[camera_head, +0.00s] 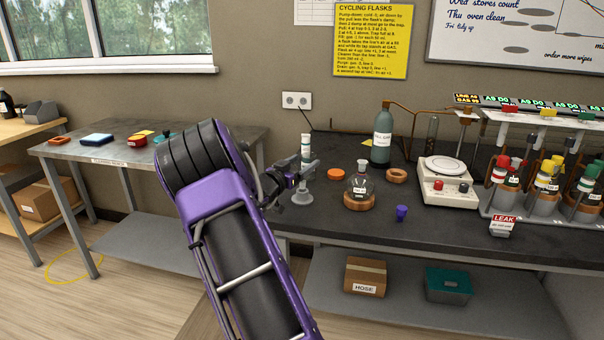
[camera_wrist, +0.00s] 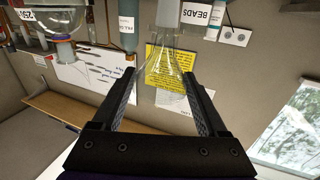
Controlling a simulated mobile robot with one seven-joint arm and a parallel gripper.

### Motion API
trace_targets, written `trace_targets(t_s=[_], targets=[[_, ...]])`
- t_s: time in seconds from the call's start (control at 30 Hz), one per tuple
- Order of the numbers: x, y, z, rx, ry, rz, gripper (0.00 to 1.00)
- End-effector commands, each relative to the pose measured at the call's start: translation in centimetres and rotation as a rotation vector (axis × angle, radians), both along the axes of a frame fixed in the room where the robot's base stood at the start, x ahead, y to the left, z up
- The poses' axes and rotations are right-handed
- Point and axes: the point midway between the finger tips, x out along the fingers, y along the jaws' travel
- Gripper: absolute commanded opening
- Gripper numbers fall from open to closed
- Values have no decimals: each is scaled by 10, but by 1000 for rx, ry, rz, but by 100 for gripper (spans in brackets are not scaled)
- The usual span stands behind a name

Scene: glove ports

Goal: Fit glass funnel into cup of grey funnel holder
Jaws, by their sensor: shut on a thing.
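My gripper (camera_wrist: 163,85) is shut on the clear glass funnel (camera_wrist: 167,62), which shows faintly between the fingers in the wrist view, its wide side towards the palm. The wrist view is upside down. A pale grey upright piece (camera_wrist: 168,13) meets the funnel's narrow end there. In the head view my gripper (camera_head: 296,176) is over the left part of the dark bench. Just below it is a grey piece with a round foot (camera_head: 302,197), apparently the funnel holder. I cannot tell whether the funnel sits in its cup or is above it.
A white BEADS bottle (camera_head: 306,147) stands behind my gripper. To its right are an orange disc (camera_head: 336,174), a round flask (camera_head: 361,183) on a cork ring, a green-grey bottle (camera_head: 382,138) and a purple cup (camera_head: 401,213). The bench's front edge (camera_head: 330,240) is close.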

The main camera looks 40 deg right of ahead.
Motion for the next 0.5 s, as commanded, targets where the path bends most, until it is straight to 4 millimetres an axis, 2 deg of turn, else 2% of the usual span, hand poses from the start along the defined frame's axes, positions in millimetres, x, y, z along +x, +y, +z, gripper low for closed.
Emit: trace_targets(t_s=[0.03, 0.13, 0.5], targets=[[0, 0, -11, 0, 3, 0, 22], [0, 0, -23, -1, 2, -1, 22], [0, 0, -28, 0, 0, 0, 22]])
